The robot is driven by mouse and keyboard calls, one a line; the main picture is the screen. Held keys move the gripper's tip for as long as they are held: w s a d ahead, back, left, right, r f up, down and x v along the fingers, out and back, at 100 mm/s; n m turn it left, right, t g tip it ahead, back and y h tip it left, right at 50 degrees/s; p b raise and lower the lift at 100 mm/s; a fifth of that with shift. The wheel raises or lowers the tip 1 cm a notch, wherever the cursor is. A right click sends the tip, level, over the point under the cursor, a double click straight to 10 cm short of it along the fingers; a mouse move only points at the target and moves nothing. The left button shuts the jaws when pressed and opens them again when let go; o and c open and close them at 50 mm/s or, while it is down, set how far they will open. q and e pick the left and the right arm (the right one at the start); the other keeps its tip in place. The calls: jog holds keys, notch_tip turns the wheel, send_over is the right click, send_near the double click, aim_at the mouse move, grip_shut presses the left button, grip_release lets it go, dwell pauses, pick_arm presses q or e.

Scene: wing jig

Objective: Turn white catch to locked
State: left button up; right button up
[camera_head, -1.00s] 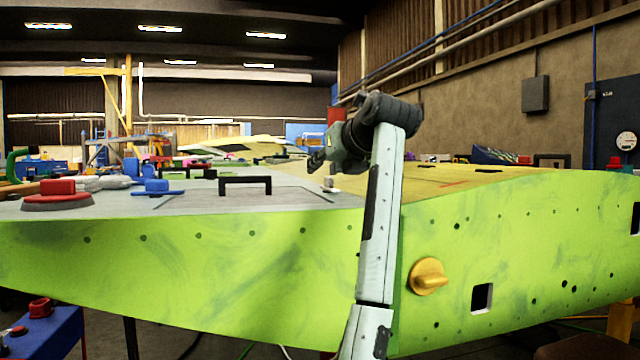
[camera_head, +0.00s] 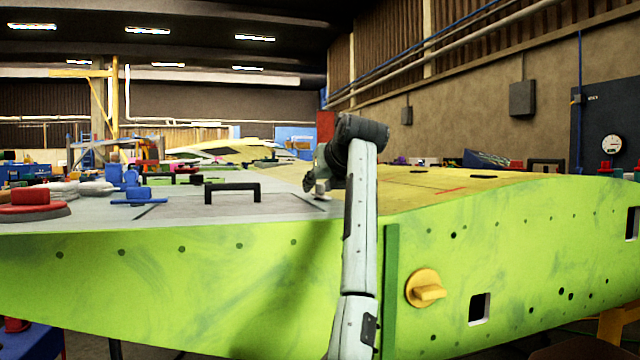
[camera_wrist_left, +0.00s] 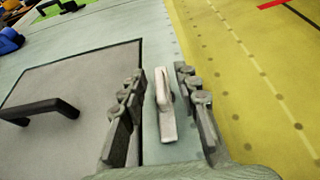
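The white catch (camera_head: 320,188) sits on the grey upper skin of the wing near the seam with the yellow part. In the left wrist view the white catch (camera_wrist_left: 165,104) shows as a small upright lever on a base, lying roughly along the view. My left gripper (camera_head: 312,182) points down at it from above. In the left wrist view my left gripper (camera_wrist_left: 160,95) is open, with a finger on each side of the catch and a visible gap to both. I cannot tell how far the fingertips are above the skin. My right gripper is not in view.
A black handle (camera_head: 232,190) stands on the grey panel left of the catch. A blue catch (camera_head: 146,194) and a red knob (camera_head: 30,195) are farther left. A yellow knob (camera_head: 425,288) sticks out of the green front face. The skin close around the catch is clear.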

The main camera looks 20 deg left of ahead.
pick_arm(q)
grip_shut()
